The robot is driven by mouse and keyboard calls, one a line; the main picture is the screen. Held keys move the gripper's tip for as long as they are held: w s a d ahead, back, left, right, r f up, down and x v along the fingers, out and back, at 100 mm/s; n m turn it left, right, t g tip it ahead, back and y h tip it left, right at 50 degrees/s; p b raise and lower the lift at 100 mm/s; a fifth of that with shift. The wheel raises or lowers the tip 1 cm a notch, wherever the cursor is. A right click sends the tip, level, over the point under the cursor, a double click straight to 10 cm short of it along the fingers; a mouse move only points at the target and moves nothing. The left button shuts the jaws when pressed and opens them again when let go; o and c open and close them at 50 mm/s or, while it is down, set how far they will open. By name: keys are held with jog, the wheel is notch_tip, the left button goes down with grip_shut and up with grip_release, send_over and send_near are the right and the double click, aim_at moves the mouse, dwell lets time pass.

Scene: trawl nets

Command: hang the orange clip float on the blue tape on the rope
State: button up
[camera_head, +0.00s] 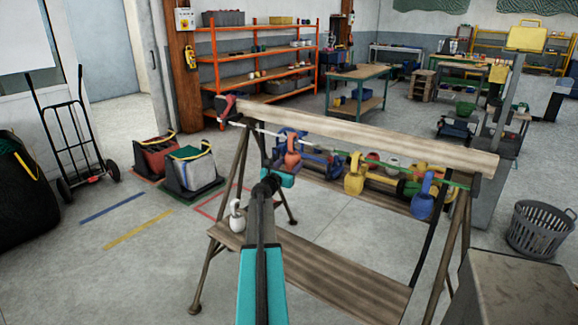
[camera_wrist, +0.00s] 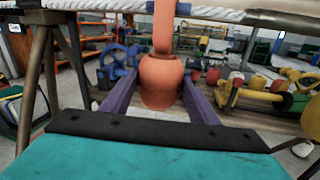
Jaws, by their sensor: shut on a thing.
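The orange clip float (camera_wrist: 161,82) is upright between the two purple fingers of my gripper (camera_wrist: 160,88) in the wrist view. Its clip rises in front of the white rope (camera_wrist: 90,5). A dark blue band, likely the blue tape (camera_wrist: 183,9), shows on the rope right beside the clip. Whether the clip is around the rope or only in front of it, I cannot tell. In the head view the orange float (camera_head: 292,150) is at the rope, above my gripper (camera_head: 284,172), whose fingertips are mostly hidden by my arm.
The rope runs along a wooden trestle beam (camera_head: 370,133). A yellow float (camera_head: 354,178) and a blue float (camera_head: 422,206) hang from it to the right. A white float (camera_head: 236,218) stands on the lower board (camera_head: 330,275). More floats lie on a rack behind.

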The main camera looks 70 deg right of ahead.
jog(key=shift+f, duration=0.2)
jog(key=o, duration=1.1)
jog(key=shift+o, duration=0.2)
jog(key=shift+a, duration=0.1)
jog(key=shift+a, duration=1)
jog(key=a+b, duration=0.2)
jog(key=a, duration=0.9)
jog(key=shift+w+a, duration=0.35)
jog(key=shift+w, duration=0.05)
